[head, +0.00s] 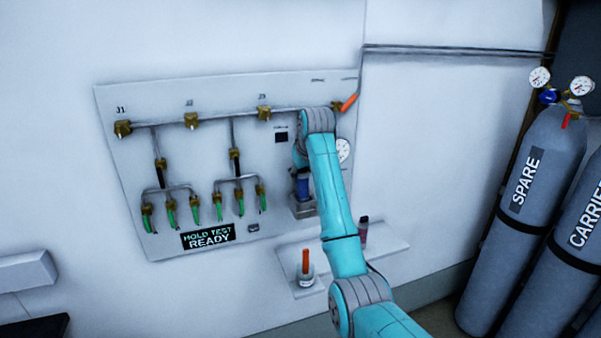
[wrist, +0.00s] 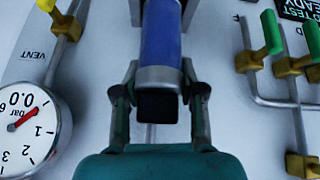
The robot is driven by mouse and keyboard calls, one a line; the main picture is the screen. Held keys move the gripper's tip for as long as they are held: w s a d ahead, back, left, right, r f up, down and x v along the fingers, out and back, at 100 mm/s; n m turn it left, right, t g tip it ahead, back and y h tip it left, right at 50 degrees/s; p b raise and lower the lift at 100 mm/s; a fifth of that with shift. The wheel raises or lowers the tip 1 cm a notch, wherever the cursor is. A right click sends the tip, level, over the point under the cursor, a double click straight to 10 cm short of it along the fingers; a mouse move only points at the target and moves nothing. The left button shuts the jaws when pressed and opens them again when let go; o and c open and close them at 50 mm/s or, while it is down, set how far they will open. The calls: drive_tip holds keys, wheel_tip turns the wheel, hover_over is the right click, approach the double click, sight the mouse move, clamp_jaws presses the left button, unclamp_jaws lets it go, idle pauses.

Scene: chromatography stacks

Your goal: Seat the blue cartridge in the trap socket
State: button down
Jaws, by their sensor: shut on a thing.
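The blue cartridge (head: 303,188) is upright at the right part of the wall panel, partly hidden by my arm. In the wrist view the blue cartridge (wrist: 161,35) has a silver collar and a dark square end facing me. My gripper (wrist: 158,78) is shut on it, one finger on each side near the collar. In the head view my gripper (head: 301,170) is mostly hidden behind the arm. The grey trap socket (head: 303,210) is directly below the cartridge. The cartridge's lower end is at or in the socket; I cannot tell whether it is fully down.
The panel (head: 120,200) carries brass valves, green-handled taps and a display (head: 208,236) reading HOLD TEST READY. A pressure gauge (wrist: 28,128) is close beside my gripper. Gas cylinders (head: 525,190) stand at right.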

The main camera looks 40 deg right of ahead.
drive_tip(key=shift+c, duration=0.9)
unclamp_jaws()
drive_tip(key=shift+r, duration=0.1)
drive_tip(key=shift+r, duration=3.4)
